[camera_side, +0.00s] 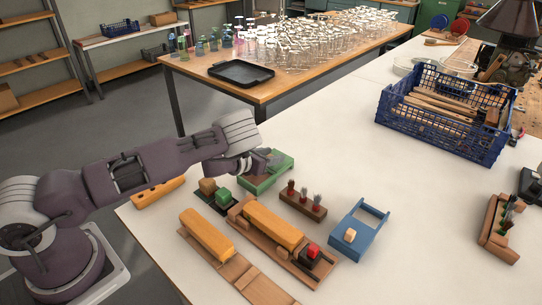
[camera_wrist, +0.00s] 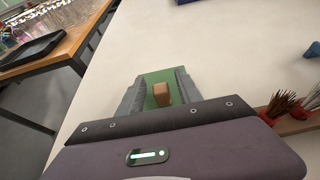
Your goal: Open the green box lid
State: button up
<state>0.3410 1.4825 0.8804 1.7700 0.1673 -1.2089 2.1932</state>
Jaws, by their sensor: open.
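The green box (camera_side: 271,179) sits on the white table in the side view, partly hidden by my gripper (camera_side: 268,160). In the wrist view its green lid (camera_wrist: 153,76) shows between my two grey fingers, with a tan wooden knob (camera_wrist: 162,94) standing on it. My gripper (camera_wrist: 159,88) is open, with one finger on each side of the knob and visible gaps between. I cannot tell the exact height of the fingertips over the lid.
A brush holder (camera_side: 303,205) stands right of the green box, with a blue open tray (camera_side: 358,232) beyond it. A black tray (camera_side: 216,200) with a green block is at the near left. A blue crate (camera_side: 440,118) stands at the back right. The table behind the box is clear.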

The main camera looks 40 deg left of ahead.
jog(key=v, duration=0.7)
jog(key=shift+r, duration=0.1)
jog(key=a+r+n+g+y, duration=0.1)
jog(key=a+r+n+y, duration=0.3)
jog(key=r+n, duration=0.65)
jog(key=s+d+r+n+g+h, duration=0.1)
jog(key=s+d+r+n+g, duration=0.3)
jog(key=s+r+n, duration=0.85)
jog(key=s+d+r+n+g+h, duration=0.1)
jog(key=s+d+n, duration=0.2)
jog(key=s, duration=0.5)
jog(key=s+d+r+n+g+h, duration=0.1)
jog(key=s+d+n, duration=0.3)
jog(key=s, duration=0.4)
jog(key=s+d+r+n+g+h, duration=0.1)
jog(key=s+d+r+n, duration=0.2)
jog(key=s+n, duration=0.3)
jog(key=s, duration=0.2)
jog(key=shift+s+d, duration=0.35)
jog(key=shift+s, duration=0.05)
